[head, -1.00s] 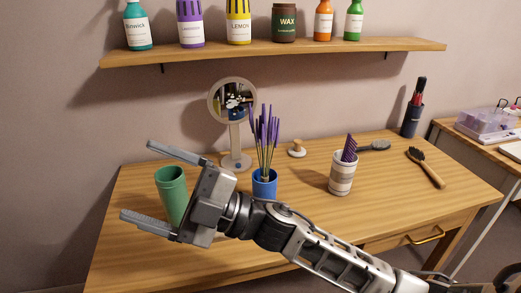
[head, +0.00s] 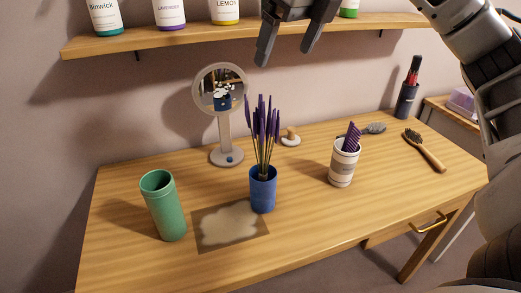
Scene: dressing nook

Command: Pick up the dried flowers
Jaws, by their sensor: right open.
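The dried flowers (head: 264,130) are thin stems with purple tips, standing upright in a blue cup (head: 263,190) near the middle of the wooden table. My right gripper (head: 286,60) is at the top of the head view, in front of the shelf. Its two fingers point down, open and empty, and in the picture they lie above the flower tips, apart from them. My left gripper is not in view.
A green cup (head: 163,207) and a pale-patterned mat (head: 230,225) lie left of the blue cup. A round mirror (head: 222,110) stands behind. A striped cup with a purple comb (head: 343,165) and a brush (head: 425,150) are right. A wall shelf (head: 240,35) holds bottles.

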